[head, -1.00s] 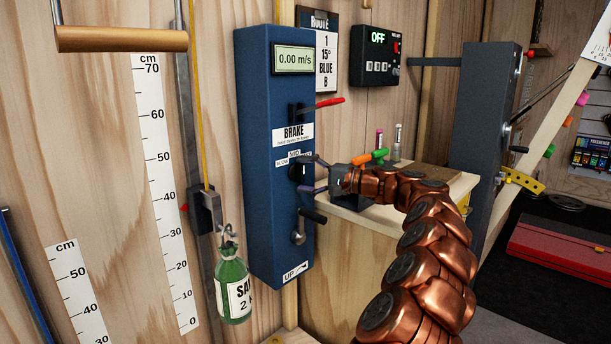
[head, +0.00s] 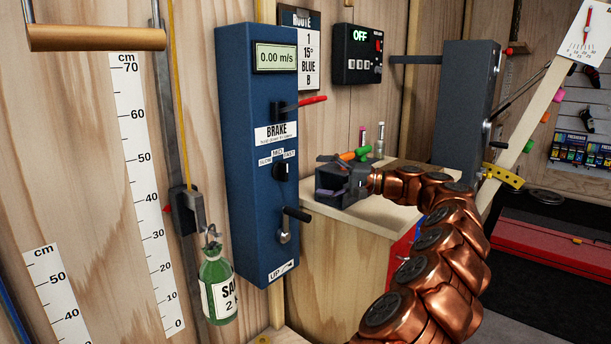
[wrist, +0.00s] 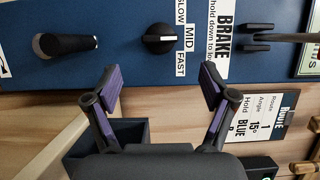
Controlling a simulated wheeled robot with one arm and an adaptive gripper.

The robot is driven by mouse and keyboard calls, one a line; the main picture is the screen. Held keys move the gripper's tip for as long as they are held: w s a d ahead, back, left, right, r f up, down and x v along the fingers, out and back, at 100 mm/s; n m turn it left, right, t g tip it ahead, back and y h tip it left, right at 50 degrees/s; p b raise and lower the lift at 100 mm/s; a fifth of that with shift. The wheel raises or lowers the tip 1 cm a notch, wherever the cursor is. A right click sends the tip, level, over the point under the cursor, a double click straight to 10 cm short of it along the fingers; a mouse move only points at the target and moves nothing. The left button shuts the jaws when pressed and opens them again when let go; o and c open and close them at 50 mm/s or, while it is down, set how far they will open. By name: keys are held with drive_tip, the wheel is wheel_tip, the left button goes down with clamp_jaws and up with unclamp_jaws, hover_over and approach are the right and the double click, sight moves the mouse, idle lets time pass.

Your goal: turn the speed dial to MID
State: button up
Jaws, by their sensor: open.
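The speed dial (head: 280,170) is a black knob on the blue control box (head: 262,215), under the SLOW, MID and FAST labels. In the wrist view the dial (wrist: 165,39) shows a white mark that points toward the MID label (wrist: 189,38). My gripper (head: 322,178) is to the right of the box in the head view, apart from the dial. In the wrist view its two fingers (wrist: 159,85) are spread wide, with nothing between them and the dial beyond their tips.
A red-handled brake lever (head: 305,104) sticks out above the dial and a black crank handle (head: 297,214) below it. A green bottle (head: 216,285) hangs at left. A wooden bench (head: 385,215) with small items stands behind my gripper.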

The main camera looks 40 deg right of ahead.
drive_tip(key=shift+v, duration=1.25)
drive_tip(key=w+a+r+n+g+y, duration=0.1)
drive_tip(key=w+a+n+g+y, duration=0.2)
drive_tip(key=a, duration=1.2)
drive_tip(key=s+a+f+n+g+h, duration=0.1)
drive_tip(key=s+a+f+n+g, duration=0.2)
drive_tip(key=a, duration=0.6)
drive_tip(key=s+a+g, duration=0.3)
drive_tip(key=a+g, duration=0.1)
drive_tip(key=a, duration=0.6)
drive_tip(key=s+a+f+n+g+h, duration=0.3)
drive_tip(key=s+a+f+g+h, duration=0.1)
drive_tip(key=s+a+f, duration=0.55)
drive_tip(key=s+d+f+n+g+h, duration=0.1)
drive_tip(key=s+d+f+h, duration=0.2)
drive_tip(key=s, duration=0.5)
drive_tip(key=s+d+f+g+h, duration=0.1)
drive_tip(key=s+d+f+h, duration=0.15)
drive_tip(key=s+f, duration=0.45)
drive_tip(key=s+d+f+n+g+h, duration=0.1)
drive_tip(key=s+d+f+h, duration=0.15)
drive_tip(key=s, duration=0.55)
wheel_tip(320, 180, up, 24)
drive_tip(key=s+p, duration=0.2)
drive_tip(key=p, duration=2.1)
drive_tip(key=shift+a+f+t+h, duration=0.2)
drive_tip(key=shift+f+t+h, duration=0.05)
drive_tip(key=shift+t+h, duration=0.05)
